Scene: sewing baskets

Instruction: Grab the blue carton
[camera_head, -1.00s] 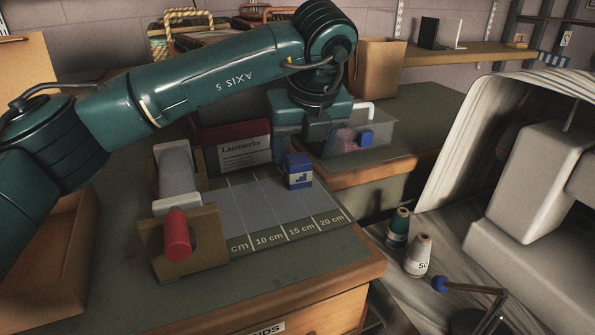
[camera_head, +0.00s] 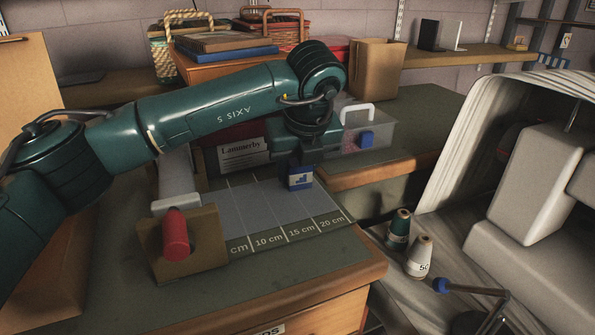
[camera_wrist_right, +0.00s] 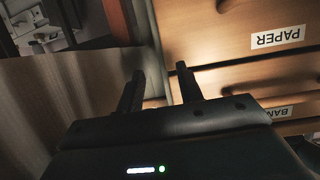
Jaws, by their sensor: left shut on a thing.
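The blue carton (camera_head: 300,181) is a small blue box with a pale label. It stands on the grey measuring mat (camera_head: 243,212) in the head view, near the mat's back right. My left gripper (camera_head: 299,168) comes down over it from above and is shut on it; the fingers cover the carton's upper part. My right gripper shows in the right wrist view (camera_wrist_right: 160,88). Its two dark fingers are apart with nothing between them, in front of wooden drawers.
A clear box with a white handle (camera_head: 377,135) is behind the carton to the right. Thread cones (camera_head: 418,256) stand at the right. The mat's front is clear.

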